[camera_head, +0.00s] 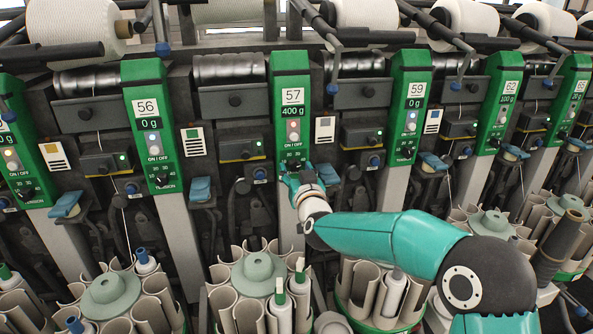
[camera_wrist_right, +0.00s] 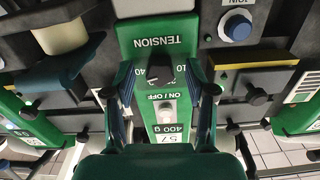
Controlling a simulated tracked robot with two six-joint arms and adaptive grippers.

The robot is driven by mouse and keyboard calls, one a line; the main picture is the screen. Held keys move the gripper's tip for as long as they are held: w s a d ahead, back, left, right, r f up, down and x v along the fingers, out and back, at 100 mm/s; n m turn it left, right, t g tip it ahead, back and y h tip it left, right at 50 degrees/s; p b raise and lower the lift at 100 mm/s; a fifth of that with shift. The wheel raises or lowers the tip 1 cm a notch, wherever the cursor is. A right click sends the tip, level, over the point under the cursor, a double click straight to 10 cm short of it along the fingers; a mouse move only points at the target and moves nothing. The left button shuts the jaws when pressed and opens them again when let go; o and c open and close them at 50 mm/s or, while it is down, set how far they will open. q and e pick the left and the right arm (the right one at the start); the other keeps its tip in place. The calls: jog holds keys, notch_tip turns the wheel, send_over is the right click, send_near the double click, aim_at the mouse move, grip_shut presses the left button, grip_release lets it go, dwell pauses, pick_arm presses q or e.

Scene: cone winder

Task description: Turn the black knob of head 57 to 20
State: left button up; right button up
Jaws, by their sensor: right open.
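Head 57 (camera_head: 292,97) is a green panel showing 400 g, with an ON / OFF button under the display. Its black knob (camera_wrist_right: 160,70) shows in the wrist view, which sees the panel upside down, between the TENSION label and the ON / OFF button. Numbers lie around the knob; I cannot read its exact setting. My right gripper (camera_wrist_right: 160,75) is open, one finger on each side of the knob, with visible gaps. In the head view my right gripper (camera_head: 301,180) is at the panel's lower end and largely hides the knob. My left gripper is not in view.
Similar green panels, head 56 (camera_head: 150,115) and head 59 (camera_head: 411,100), stand on either side. A blue button (camera_wrist_right: 236,27) and a yellow-edged box (camera_wrist_right: 262,60) are beside the panel. A round carrier (camera_head: 258,270) with tubes stands below.

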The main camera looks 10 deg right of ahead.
grip_shut()
jog(key=shift+n, duration=0.4)
jog(key=n+p, duration=0.1)
jog(key=n, duration=0.2)
jog(key=shift+r+n, duration=0.1)
jog(key=shift+n, duration=0.3)
jog(key=n+p, duration=0.1)
jog(key=n, duration=0.4)
jog(key=n+p, duration=0.2)
jog(key=n, duration=0.4)
jog(key=shift+a+f+n+p, duration=0.15)
jog(key=shift+n+p, duration=0.3)
jog(key=shift+n, duration=1.75)
jog(key=shift+f, duration=0.1)
